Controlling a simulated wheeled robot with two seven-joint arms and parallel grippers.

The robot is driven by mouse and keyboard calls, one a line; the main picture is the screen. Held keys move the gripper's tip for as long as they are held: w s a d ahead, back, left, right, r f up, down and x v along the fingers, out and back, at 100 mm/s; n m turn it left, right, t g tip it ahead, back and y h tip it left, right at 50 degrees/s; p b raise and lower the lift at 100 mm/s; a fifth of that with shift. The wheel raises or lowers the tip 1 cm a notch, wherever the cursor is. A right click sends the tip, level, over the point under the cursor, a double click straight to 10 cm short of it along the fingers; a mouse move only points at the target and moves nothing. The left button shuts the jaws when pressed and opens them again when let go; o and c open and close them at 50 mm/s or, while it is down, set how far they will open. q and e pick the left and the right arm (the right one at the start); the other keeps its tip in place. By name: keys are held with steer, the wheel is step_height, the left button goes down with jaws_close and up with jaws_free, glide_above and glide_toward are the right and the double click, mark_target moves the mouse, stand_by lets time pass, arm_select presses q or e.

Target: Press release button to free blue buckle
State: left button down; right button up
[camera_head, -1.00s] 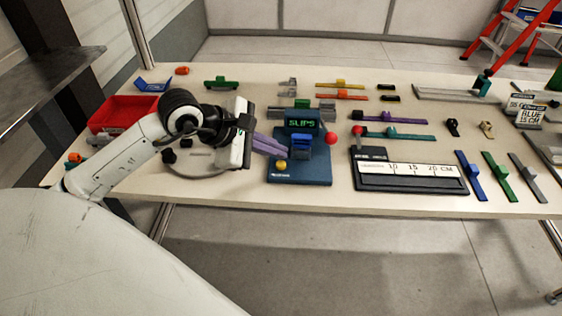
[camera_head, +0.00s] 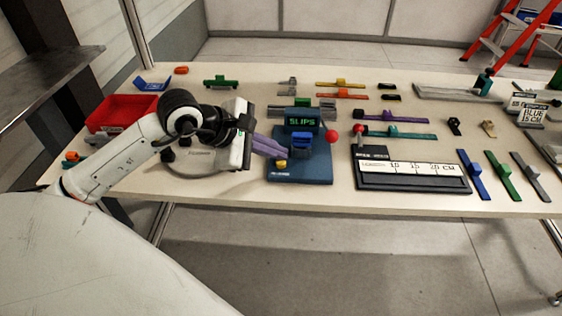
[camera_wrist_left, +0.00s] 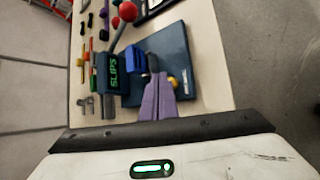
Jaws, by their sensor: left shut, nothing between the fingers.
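The blue buckle (camera_head: 301,140) sits on the dark blue test stand (camera_head: 300,173), in front of the display box (camera_head: 302,120) that reads SLIPS. In the left wrist view the buckle (camera_wrist_left: 136,59) is just beyond my fingertips. A yellow button (camera_head: 281,164) is on the stand's left side; in the left wrist view the yellow button (camera_wrist_left: 173,81) is partly hidden by the fingers. My left gripper (camera_head: 284,151) is shut and empty, its purple fingertips close above the yellow button and left of the buckle. Whether they touch the button cannot be told. My right gripper is not in view.
A red-knobbed lever (camera_head: 332,134) stands at the stand's right. A measuring block (camera_head: 412,176) with a scale and its own red knob lies to the right. Coloured straps (camera_head: 472,175) lie further right. A red bin (camera_head: 121,111) is at the left.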

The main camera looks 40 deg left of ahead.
mark_target(276, 168)
arm_select(q)
steer(key=shift+f+b, duration=0.5)
steer(key=shift+b, duration=0.15)
stand_by(0.6)
stand_by(0.3)
steer(key=shift+r+p, duration=0.4)
steer(key=shift+r, duration=0.45)
step_height(276, 168, up, 5)
steer(key=p, duration=0.2)
steer(key=shift+p, duration=0.3)
stand_by(0.6)
